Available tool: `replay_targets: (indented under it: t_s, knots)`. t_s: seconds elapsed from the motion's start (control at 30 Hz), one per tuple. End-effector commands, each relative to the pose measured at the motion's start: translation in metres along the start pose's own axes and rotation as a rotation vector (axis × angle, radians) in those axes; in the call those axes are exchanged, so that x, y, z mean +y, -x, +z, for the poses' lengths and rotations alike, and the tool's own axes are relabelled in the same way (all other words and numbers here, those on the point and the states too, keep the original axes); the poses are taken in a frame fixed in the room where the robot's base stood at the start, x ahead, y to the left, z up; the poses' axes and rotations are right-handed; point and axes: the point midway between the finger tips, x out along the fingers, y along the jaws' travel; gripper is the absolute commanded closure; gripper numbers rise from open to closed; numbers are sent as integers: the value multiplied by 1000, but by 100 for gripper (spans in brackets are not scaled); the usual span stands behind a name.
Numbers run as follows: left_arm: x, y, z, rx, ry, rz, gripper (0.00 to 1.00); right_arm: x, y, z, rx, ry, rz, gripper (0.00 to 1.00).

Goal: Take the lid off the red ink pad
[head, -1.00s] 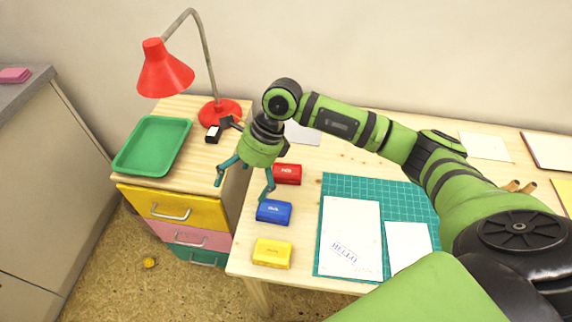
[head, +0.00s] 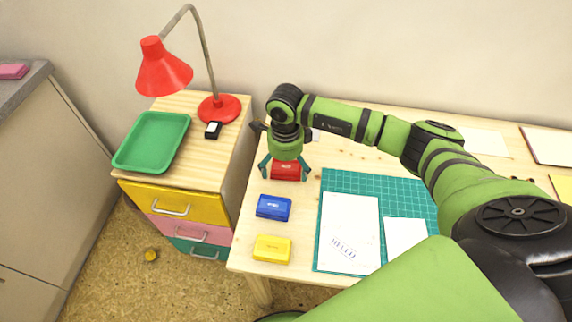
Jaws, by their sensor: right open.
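The red ink pad (head: 285,171) lies on the wooden table behind the blue one, and its red lid is on. My right gripper (head: 285,174) is over it, pointing down, with one teal finger on each side of the pad. The fingers are open; I cannot tell whether they touch the lid. The gripper body hides the back part of the pad. My left gripper is not in view.
A blue ink pad (head: 273,208) and a yellow ink pad (head: 272,249) stand in front of the red one. A green cutting mat (head: 408,190) with papers lies to the right. A drawer cabinet with a green tray (head: 127,166) and red lamp (head: 165,70) stands left.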

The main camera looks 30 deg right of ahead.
Motion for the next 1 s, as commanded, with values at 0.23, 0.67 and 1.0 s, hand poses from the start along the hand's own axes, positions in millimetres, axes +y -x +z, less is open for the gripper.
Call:
replay_targets:
  t_s: [0.23, 0.67, 1.0]
  knots:
    - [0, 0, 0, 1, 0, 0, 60, 0, 0, 0, 0, 0, 1, 35]
    - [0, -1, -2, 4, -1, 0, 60, 0, 0, 0, 0, -1, 1, 46]
    - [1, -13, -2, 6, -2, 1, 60, -2, 37, 1, -5, 0, -5, 46]
